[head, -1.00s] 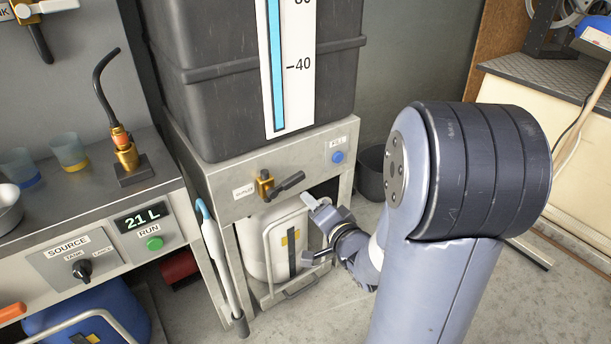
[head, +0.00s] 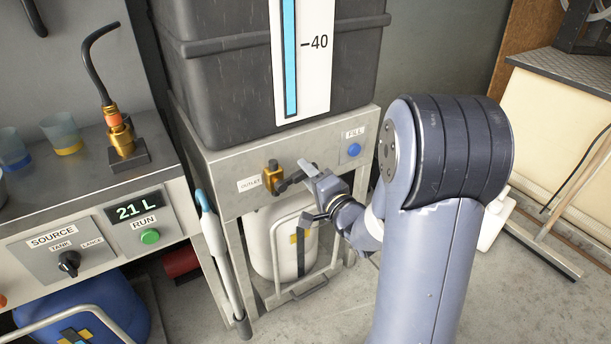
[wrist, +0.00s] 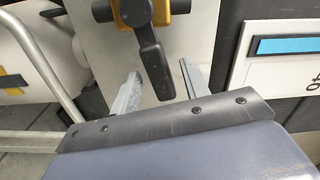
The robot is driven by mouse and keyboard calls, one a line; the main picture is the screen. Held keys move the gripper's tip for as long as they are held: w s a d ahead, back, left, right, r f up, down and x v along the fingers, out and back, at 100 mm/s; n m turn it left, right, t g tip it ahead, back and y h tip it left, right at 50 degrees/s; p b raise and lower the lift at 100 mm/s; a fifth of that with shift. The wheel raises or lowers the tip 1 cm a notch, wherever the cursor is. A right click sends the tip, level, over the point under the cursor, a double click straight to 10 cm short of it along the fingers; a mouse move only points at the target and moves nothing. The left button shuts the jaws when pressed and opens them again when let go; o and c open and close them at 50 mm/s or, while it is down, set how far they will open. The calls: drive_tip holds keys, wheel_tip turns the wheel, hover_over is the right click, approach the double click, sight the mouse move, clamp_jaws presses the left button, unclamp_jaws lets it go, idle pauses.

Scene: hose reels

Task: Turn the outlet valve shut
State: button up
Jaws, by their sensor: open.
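The outlet valve (head: 271,178) is a brass body on the grey stand's front panel, beside the OUTLET label. Its dark lever (head: 290,183) points right and slightly up in the head view. In the wrist view the brass body (wrist: 178,5) is at the top edge and the lever (wrist: 152,60) hangs down from it. My gripper (head: 307,176) is at the lever's free end. In the wrist view my gripper (wrist: 160,76) is open, with one finger on each side of the lever. Gaps show between lever and fingers. The head view partly hides the lever's end.
A dark tank (head: 235,100) with a level strip (head: 317,75) stands above the valve. A white canister (head: 278,255) is below, inside the stand. A blue FILL button (head: 354,150) is to the right. A bench with a 21 L display (head: 134,209) is at left.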

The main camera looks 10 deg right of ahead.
drive_tip(key=shift+x, duration=0.85)
drive_tip(key=shift+c, duration=0.3)
clamp_jaws()
